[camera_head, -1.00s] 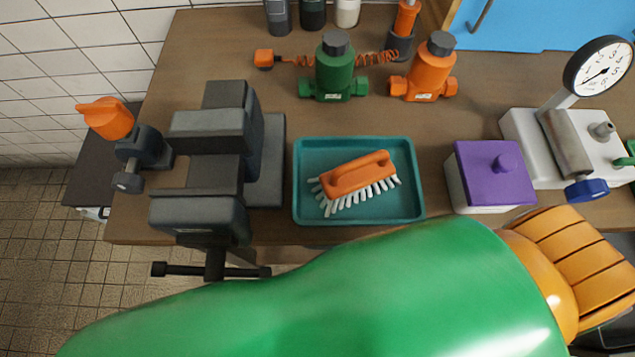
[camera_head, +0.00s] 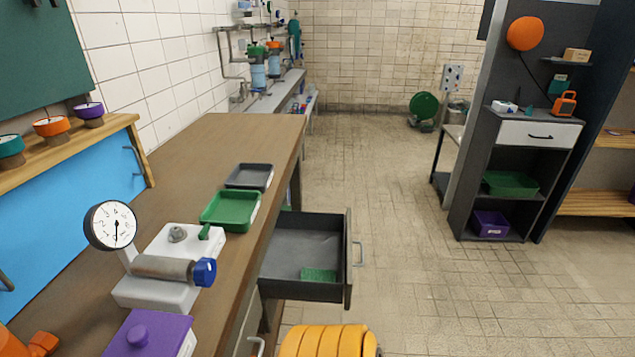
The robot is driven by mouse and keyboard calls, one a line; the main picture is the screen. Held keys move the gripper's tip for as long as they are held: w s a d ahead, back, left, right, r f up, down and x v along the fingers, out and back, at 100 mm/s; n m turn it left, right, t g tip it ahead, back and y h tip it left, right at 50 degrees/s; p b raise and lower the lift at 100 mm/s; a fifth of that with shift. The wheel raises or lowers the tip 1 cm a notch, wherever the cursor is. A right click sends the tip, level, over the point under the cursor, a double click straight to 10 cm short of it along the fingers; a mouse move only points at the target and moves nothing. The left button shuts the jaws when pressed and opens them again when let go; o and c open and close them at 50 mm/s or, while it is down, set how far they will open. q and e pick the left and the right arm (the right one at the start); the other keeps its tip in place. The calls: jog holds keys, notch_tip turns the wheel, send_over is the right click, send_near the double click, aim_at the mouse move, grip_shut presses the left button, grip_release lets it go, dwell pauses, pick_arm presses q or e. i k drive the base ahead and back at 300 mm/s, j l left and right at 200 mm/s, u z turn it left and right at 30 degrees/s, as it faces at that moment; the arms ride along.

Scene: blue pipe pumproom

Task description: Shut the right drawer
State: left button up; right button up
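The right drawer (camera_head: 284,289) is pulled out from under the wooden workbench (camera_head: 222,142). It is dark grey with a light metal handle (camera_head: 360,253) on its front panel. A small green item (camera_head: 319,275) lies on its floor near the front. An orange ribbed part of my arm shows at the bottom centre, in front of the drawer and apart from it in the picture. Neither gripper's fingers show.
On the bench stand a gauge unit (camera_head: 160,301), a purple-lidded box (camera_head: 150,334), a green tray (camera_head: 231,209) and a grey tray (camera_head: 250,176). Open tiled floor (camera_head: 400,230) lies right of the drawer. A dark shelf unit (camera_head: 513,150) stands beyond it.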

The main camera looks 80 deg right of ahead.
aim_at(299, 240)
jog(key=k+z, duration=0.15)
jog(key=z, duration=0.3)
jog(key=k+z, duration=0.1)
jog(key=z, duration=0.4)
jog(key=k+l+z, duration=0.1)
jog(key=z, duration=0.35)
jog(key=k+l+z, duration=0.1)
jog(key=z, duration=0.4)
jog(key=l+z, duration=0.3)
jog(key=z, duration=0.15)
